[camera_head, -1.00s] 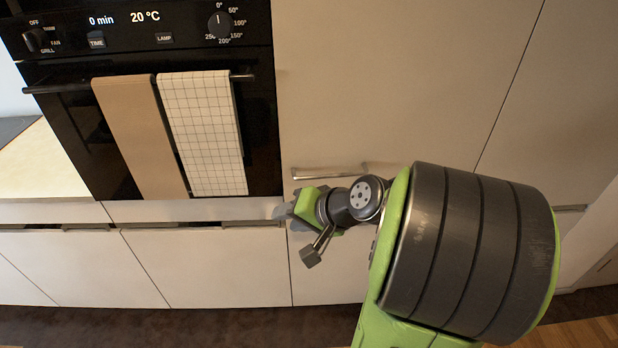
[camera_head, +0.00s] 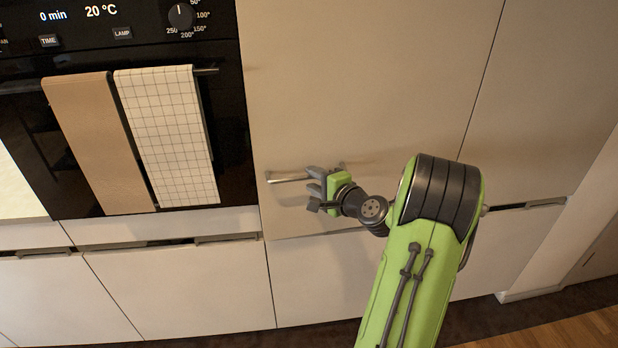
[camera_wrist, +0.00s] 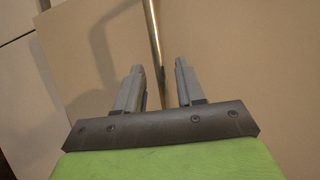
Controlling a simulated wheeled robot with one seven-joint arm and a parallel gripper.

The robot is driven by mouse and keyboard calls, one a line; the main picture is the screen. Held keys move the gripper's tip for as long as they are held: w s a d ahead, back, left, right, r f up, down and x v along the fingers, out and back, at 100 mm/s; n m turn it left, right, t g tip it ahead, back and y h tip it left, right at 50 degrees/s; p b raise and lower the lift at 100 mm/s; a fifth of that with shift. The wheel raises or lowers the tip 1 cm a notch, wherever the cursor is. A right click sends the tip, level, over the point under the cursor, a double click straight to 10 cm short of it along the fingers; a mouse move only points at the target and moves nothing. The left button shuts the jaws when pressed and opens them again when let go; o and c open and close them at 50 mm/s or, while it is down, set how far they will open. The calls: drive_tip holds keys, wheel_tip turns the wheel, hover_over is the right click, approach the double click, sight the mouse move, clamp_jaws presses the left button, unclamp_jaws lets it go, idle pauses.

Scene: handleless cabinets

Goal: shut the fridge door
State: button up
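The fridge door (camera_head: 350,90) is the tall beige panel right of the oven. I cannot clearly tell whether it is flush or slightly ajar. Its metal bar handle (camera_head: 287,180) is low on the panel, and my gripper hides part of it. My gripper (camera_head: 313,182) is at the handle, with its fingers pointing left in the head view. In the wrist view my gripper (camera_wrist: 158,78) is open, and the handle (camera_wrist: 153,35) runs lengthwise into the gap between the fingers. I see no clear contact between the fingers and the handle.
An oven (camera_head: 235,130) with a brown towel (camera_head: 97,145) and a checked towel (camera_head: 167,135) stands at left. Low cabinets (camera_head: 180,290) run beneath. Another tall panel (camera_head: 550,100) is at right, and wooden floor (camera_head: 580,328) shows at lower right.

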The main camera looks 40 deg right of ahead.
drive_tip(key=shift+x, duration=1.4)
clamp_jaws()
